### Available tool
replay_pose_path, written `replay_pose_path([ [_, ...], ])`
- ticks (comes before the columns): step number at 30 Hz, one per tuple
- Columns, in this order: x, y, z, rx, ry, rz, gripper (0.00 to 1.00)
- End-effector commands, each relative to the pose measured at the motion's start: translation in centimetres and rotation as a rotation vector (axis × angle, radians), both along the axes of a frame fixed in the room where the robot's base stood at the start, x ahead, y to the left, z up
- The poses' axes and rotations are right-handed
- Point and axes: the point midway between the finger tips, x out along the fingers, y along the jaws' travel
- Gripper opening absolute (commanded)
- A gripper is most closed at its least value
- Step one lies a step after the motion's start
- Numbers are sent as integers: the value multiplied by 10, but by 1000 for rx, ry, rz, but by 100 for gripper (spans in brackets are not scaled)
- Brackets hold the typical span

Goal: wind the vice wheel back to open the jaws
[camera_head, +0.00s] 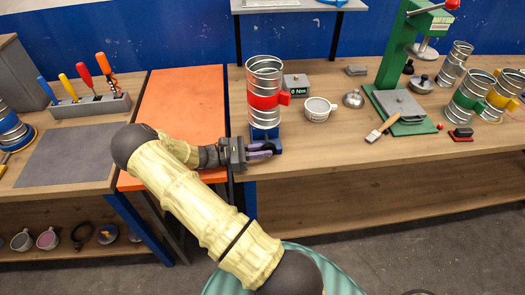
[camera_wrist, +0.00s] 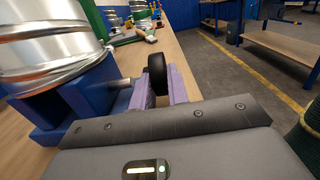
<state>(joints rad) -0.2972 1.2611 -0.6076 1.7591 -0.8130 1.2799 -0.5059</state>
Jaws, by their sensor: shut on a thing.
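The blue vice (camera_head: 262,133) stands at the front left edge of the right workbench. A silver spiral duct (camera_head: 264,72) with a red band (camera_head: 262,100) stands upright at the vice. In the wrist view the duct (camera_wrist: 45,45) and the vice's blue body (camera_wrist: 70,105) are at the left. The black vice wheel (camera_wrist: 157,75) sits on a short metal shaft between the purple fingers of my gripper (camera_wrist: 160,88). My gripper (camera_head: 264,150) is shut on the wheel from the front. The gap between the vice jaws is hidden.
An orange-topped table (camera_head: 180,105) is at the left.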

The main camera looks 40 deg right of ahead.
Motion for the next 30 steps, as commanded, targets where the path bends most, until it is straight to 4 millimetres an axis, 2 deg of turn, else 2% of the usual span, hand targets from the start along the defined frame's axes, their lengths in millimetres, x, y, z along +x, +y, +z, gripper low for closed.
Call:
replay_pose_path([
  [8, 1, 0, 0, 0, -1, 3, 0],
  [9, 1, 0, 0, 0, -1, 3, 18],
  [12, 1, 0, 0, 1, 0, 3, 38],
  [23, 0, 0, 2, 1, -1, 0, 38],
  [30, 0, 0, 28, 2, -5, 0, 38],
])
